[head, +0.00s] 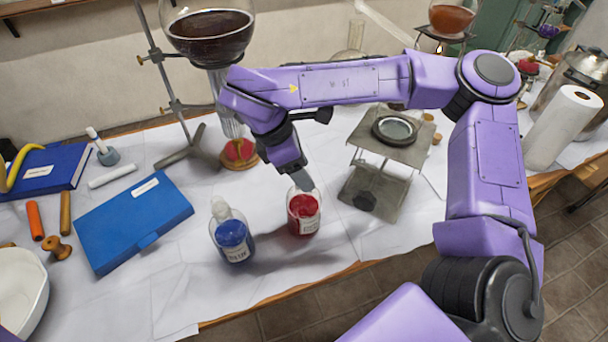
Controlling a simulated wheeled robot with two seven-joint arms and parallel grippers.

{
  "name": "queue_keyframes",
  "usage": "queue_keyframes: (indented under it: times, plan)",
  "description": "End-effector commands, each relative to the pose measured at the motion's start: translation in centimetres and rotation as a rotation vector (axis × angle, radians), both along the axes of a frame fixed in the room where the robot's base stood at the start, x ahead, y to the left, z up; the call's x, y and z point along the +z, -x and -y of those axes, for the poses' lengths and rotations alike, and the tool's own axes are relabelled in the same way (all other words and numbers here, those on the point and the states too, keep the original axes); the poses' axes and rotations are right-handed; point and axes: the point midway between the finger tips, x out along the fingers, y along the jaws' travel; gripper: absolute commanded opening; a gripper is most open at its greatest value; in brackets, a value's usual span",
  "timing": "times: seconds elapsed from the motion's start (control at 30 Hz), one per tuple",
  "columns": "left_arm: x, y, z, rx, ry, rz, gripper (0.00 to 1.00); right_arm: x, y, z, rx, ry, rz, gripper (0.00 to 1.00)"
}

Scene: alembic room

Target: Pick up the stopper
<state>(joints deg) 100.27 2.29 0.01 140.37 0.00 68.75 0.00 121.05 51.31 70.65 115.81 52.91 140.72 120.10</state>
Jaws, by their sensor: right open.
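A small glass bottle of red contents (304,222) stands upright on the white-covered table, near its front edge. My right gripper (302,182) reaches down from above, its fingertips right at the mouth of this bottle. The gripper is open. It hides the bottle's top, so I cannot tell whether a stopper sits there or between the fingers. A similar bottle of blue contents (233,242) stands just to the left, with a clear rounded stopper (220,209) in its neck. My left gripper is not in view.
A metal stand (362,186) with a dish on top is close on the right. A blue case (131,221) lies on the left. A large flask of dark liquid (208,42) hangs behind. A paper roll (562,128) stands far right. The cloth between case and bottles is clear.

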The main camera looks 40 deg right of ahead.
Motion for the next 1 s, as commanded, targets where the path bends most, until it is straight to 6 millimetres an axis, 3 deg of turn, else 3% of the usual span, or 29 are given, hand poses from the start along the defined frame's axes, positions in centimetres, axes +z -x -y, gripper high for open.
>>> queue_keyframes:
  times: [0.17,0.33,0.77,0.87,1.0]
  plan:
    - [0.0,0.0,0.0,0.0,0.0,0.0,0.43,0.0,0.0,0.0,0.0,0.0,0.001,0.53]
    - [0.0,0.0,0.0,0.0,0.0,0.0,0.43,0.0,0.0,0.0,0.0,0.0,0.001,0.0]
    - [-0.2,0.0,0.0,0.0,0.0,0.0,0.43,0.3,-0.1,0.0,-0.001,0.001,0.001,0.0]
    - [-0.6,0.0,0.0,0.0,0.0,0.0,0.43,1.2,-0.1,0.0,0.0,0.001,0.005,0.0]
    - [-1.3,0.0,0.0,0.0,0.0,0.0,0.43,3.8,0.5,-0.1,0.0,0.001,0.008,0.0]
